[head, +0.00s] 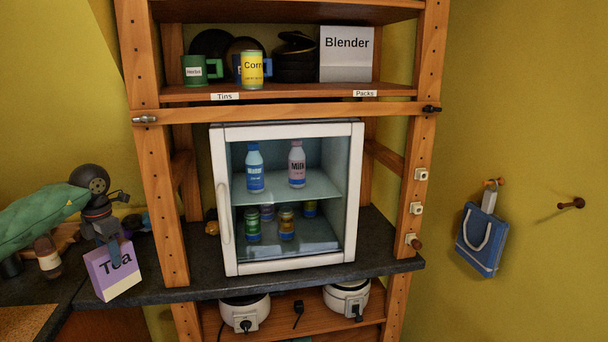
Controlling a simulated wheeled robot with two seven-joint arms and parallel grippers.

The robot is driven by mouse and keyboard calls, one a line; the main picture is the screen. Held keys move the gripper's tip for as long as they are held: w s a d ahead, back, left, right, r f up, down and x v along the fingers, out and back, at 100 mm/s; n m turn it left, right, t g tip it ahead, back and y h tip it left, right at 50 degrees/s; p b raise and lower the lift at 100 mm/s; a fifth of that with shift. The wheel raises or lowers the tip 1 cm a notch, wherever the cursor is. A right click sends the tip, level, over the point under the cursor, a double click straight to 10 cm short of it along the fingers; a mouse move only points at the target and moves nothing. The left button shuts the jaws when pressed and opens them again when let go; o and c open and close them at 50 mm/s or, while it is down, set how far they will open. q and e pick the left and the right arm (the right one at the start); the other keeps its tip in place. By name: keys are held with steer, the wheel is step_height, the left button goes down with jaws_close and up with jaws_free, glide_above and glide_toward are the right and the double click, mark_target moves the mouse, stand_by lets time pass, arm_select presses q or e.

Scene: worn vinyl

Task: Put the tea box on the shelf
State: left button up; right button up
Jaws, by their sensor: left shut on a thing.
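The tea box (114,283) is lilac and cream with "Tea" on its front. In the head view it is at the lower left, slightly tilted, in front of the dark counter. My left gripper (117,250) is shut on its top edge. I cannot tell whether the box touches the counter. The wooden shelf (300,94) is above the small fridge, with a "Tins" label (225,97) on the left and a "Packs" label (365,93) on the right. My right gripper is not in view.
On the shelf stand a green mug (194,72), a yellow can (252,70), dark pans (295,62) and a Blender box (346,55). A wooden post (160,200) and the glass-fronted fridge (288,268) stand right of the tea box. A blue bag (481,243) hangs on the right wall.

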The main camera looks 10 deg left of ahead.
mark_target(123, 260)
arm_select(q)
steer(key=d+f+m, duration=0.1)
steer(key=m, duration=0.3)
steer(key=d+m, duration=0.1)
steer(key=m, duration=0.3)
steer(key=d+f+m, duration=0.1)
steer(key=m, duration=0.2)
steer(key=shift+w+d+f+m, duration=0.1)
steer(key=shift+d+f+m, duration=0.2)
steer(key=shift+m, duration=0.1)
steer(key=s+d+f+m, duration=0.2)
steer(key=d+f+m, duration=0.4)
steer(key=d, duration=0.5)
steer(key=s+d+f+m, duration=0.3)
steer(key=d+f+m, duration=0.3)
steer(key=d, duration=0.5)
steer(key=s+d+f+m, duration=0.3)
steer(key=d+f+m, duration=0.4)
steer(key=d, duration=0.4)
steer(key=shift+d+m, duration=0.2)
steer(key=shift+m, duration=0.1)
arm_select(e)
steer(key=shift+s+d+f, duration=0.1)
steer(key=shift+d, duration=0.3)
